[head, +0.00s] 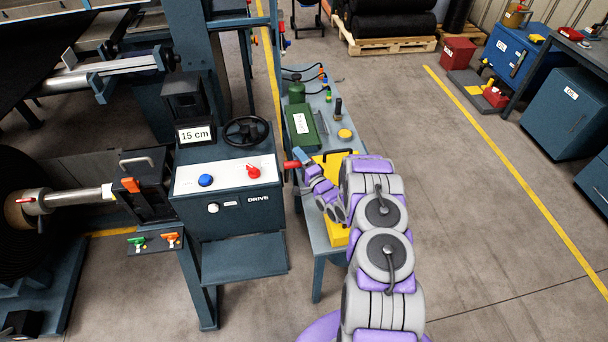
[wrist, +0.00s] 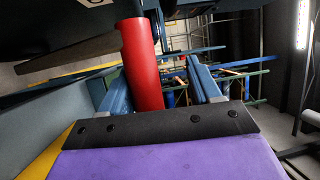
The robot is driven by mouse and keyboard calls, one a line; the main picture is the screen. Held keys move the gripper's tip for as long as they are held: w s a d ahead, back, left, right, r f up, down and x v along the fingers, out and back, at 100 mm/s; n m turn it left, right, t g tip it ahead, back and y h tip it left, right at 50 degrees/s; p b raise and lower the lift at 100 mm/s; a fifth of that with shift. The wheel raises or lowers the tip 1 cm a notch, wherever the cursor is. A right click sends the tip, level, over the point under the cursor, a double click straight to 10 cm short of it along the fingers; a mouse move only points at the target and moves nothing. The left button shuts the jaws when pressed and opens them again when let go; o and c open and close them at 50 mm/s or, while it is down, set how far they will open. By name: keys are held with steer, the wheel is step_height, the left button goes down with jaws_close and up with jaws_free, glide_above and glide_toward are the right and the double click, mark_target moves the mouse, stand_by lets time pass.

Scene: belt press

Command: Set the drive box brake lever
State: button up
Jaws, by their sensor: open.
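The drive box (head: 225,222) is a dark blue-grey cabinet marked DRIVE, with a pale panel on its sloped top. A red lever grip (head: 291,164) sticks out from its right side. In the wrist view the red grip (wrist: 140,62) is thick and round and runs down between my two blue fingers, closer to the left one. My gripper (head: 304,167) is at the grip, coming from the right. In the wrist view my gripper (wrist: 160,88) is open, with a gap between the grip and the right finger. I cannot tell whether the left finger touches it.
The panel carries a blue button (head: 205,180) and a red knob (head: 253,172); a black handwheel (head: 246,131) stands behind. A bench (head: 331,251) with a green box (head: 301,127) and a yellow tray (head: 337,236) stands close on the right.

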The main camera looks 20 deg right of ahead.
steer(key=shift+o, duration=1.1)
steer(key=r, duration=0.3)
steer(key=shift+w+d+p, duration=0.15)
steer(key=shift+w+p, duration=0.05)
steer(key=shift+p, duration=0.1)
steer(key=shift+o, duration=0.6)
steer(key=s, duration=0.2)
steer(key=s+a, duration=0.1)
steer(key=s, duration=0.2)
steer(key=shift+s+r+p, duration=0.1)
steer(key=shift+s+p, duration=0.15)
steer(key=shift+p, duration=0.05)
steer(key=s, duration=0.1)
steer(key=s+r, duration=0.1)
steer(key=s, duration=0.1)
steer(key=s+a+r, duration=0.1)
steer(key=s, duration=0.1)
steer(key=shift+s, duration=0.25)
steer(key=c, duration=0.3)
steer(key=s, duration=0.3)
steer(key=s+a+f, duration=0.1)
steer(key=s, duration=0.1)
steer(key=shift+p, duration=0.35)
steer(key=shift+c, duration=0.2)
steer(key=shift+a, duration=0.1)
steer(key=shift+a, duration=0.2)
